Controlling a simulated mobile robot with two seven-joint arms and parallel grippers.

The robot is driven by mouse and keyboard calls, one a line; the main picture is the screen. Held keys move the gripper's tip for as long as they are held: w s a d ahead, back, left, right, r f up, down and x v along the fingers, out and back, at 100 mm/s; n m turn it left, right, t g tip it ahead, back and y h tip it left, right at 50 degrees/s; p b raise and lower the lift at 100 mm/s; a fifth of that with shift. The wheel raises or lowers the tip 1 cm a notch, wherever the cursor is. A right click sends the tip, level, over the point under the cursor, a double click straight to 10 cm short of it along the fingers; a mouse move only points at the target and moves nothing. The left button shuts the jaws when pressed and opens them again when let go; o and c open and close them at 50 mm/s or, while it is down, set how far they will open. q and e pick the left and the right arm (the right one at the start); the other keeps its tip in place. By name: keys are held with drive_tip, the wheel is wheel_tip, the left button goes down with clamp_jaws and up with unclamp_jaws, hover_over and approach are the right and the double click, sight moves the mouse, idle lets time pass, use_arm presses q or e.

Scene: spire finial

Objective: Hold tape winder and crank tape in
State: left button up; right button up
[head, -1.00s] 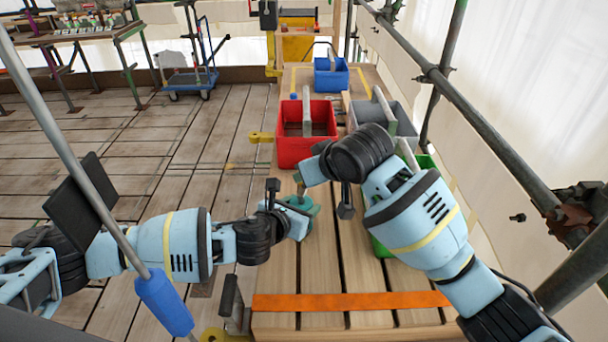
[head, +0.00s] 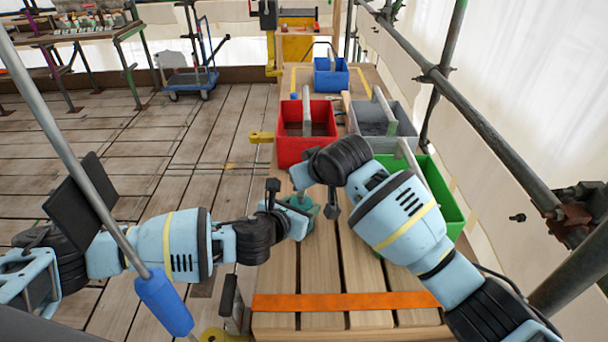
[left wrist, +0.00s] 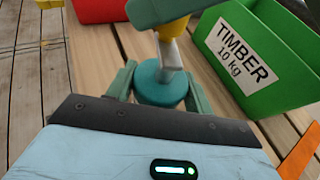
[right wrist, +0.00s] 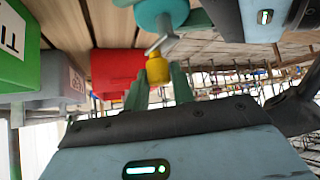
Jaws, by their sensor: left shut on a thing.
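The teal tape winder (head: 303,203) is over the near part of the wooden bench. My left gripper (head: 297,217) is shut on it; the left wrist view shows the round teal body (left wrist: 160,84) between the fingers. A grey metal crank arm (left wrist: 170,52) rises from it to a yellow knob (left wrist: 173,28). My right gripper (head: 302,178) is over the winder. In the right wrist view its fingers (right wrist: 158,85) are parted, with the yellow knob (right wrist: 157,68) between their tips. Whether they touch it is unclear. No tape can be made out.
A red bin (head: 290,150), a grey bin (head: 400,115), a green bin (head: 445,205) and a blue bin (head: 331,78) stand along the bench. An orange strip (head: 350,301) crosses its near end. Scaffold poles (head: 470,115) run along the right.

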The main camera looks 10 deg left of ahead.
clamp_jaws()
drive_tip(key=shift+s+d+m+t+h, duration=0.15)
drive_tip(key=shift+m+t+h, duration=0.2)
drive_tip(key=shift+m+h, duration=0.35)
drive_tip(key=shift+w+d+m+t+h, duration=0.15)
drive_tip(key=shift+m+t+h, duration=0.25)
drive_tip(key=shift+m, duration=0.5)
drive_tip(key=shift+s, duration=0.1)
drive_tip(key=o, duration=0.5)
unclamp_jaws()
drive_tip(key=v, duration=1.2)
